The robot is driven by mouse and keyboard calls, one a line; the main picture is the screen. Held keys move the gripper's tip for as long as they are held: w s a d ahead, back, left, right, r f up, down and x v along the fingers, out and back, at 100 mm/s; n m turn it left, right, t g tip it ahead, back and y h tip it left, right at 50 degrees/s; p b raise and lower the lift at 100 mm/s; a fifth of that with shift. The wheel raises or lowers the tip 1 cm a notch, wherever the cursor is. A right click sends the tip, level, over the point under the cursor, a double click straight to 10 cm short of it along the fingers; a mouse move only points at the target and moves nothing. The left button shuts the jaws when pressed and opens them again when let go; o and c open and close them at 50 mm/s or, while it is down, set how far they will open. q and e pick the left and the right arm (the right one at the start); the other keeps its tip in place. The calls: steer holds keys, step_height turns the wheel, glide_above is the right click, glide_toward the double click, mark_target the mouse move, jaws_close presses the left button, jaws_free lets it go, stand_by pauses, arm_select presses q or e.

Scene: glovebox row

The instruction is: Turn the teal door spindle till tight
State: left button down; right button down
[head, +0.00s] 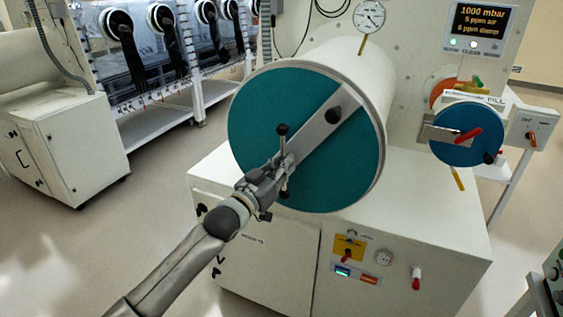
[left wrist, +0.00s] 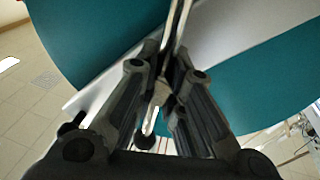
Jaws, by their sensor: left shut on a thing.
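The large teal door (head: 258,112) closes the end of a white cylinder in the head view, with a pale bar (head: 312,128) across it. The teal door spindle (head: 282,131) has a thin cross handle with dark knobs, standing nearly upright in front of the bar. My left gripper (head: 281,168) is shut on the spindle's handle near its middle. In the left wrist view the gripper's fingers (left wrist: 167,75) close around the metal handle, which they partly hide, against the teal door (left wrist: 262,85). My right gripper is not in view.
A smaller blue door (head: 465,140) with a red handle is at the right, below a display (head: 478,27) reading 1000 mbar. A white cabinet (head: 400,235) with gauge and switches stands below the cylinder. Gloveboxes (head: 165,60) line the back left. Open floor lies at left.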

arm_select(q)
steer(key=m+g+p, duration=0.1)
steer(key=m+p, duration=0.2)
steer(key=m, duration=0.2)
steer(key=shift+a+m, duration=0.1)
steer(key=shift+m, duration=0.2)
steer(key=shift+m+g, duration=0.3)
steer(key=shift+m, duration=0.1)
steer(key=shift+f+p, duration=0.1)
steer(key=shift+p, duration=0.2)
steer(key=c, duration=1.5)
jaws_free()
steer(key=v, duration=1.2)
